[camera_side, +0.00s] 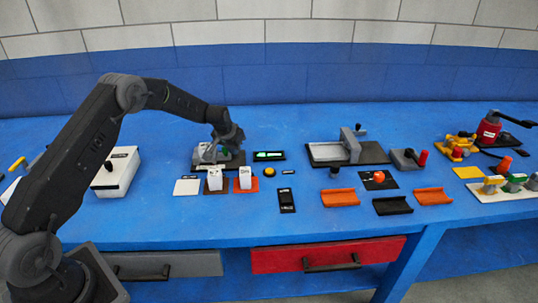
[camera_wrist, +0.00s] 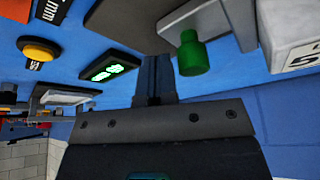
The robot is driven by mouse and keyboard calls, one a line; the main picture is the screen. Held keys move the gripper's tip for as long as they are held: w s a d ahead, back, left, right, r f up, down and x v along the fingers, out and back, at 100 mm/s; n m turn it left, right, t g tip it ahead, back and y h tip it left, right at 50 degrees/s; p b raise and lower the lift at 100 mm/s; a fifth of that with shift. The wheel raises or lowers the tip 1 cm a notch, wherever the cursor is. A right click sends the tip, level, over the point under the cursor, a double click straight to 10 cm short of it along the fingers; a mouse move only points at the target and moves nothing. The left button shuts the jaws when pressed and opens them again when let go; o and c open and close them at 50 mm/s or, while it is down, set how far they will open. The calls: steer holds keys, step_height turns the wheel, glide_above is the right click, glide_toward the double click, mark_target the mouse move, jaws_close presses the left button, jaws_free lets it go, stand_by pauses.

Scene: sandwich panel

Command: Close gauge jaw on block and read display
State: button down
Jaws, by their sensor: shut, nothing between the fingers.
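The gauge (camera_side: 207,153) is a grey fixture on a dark base at mid-table. In the wrist view its grey body (camera_wrist: 180,15) carries a green knob (camera_wrist: 190,58). My gripper (camera_side: 231,138) is over the gauge's right part. In the wrist view my gripper (camera_wrist: 156,68) is shut and empty, just left of the green knob. Whether it touches the gauge is unclear. The display (camera_side: 269,156) is lit green right of the gauge; its digits (camera_wrist: 110,72) are too skewed to read. White blocks (camera_side: 215,178) (camera_side: 245,177) stand in front on brown and orange pads. The jaw gap is hidden.
A yellow button (camera_side: 269,172) sits in front of the display; it also shows in the wrist view (camera_wrist: 38,52). A white box (camera_side: 115,172) stands at left. A grey tray fixture (camera_side: 345,150) and orange and black cradles (camera_side: 340,197) lie to the right.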

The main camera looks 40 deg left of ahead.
steer(key=shift+w+d, duration=0.25)
steer(key=shift+d, duration=0.05)
stand_by(0.8)
step_height(320, 180, up, 6)
stand_by(1.1)
steer(key=s+d+r+m, duration=0.1)
steer(key=s+d+r, duration=0.65)
steer(key=r, duration=0.25)
steer(key=s+d+r+m, duration=0.1)
steer(key=s+d+r, duration=0.5)
steer(key=s+r, duration=0.4)
steer(key=s+d, duration=0.3)
steer(key=s, duration=0.8)
steer(key=s+d+m+t+h, duration=0.1)
steer(key=s+d, duration=0.3)
steer(key=s, duration=0.8)
steer(key=shift+r, duration=0.15)
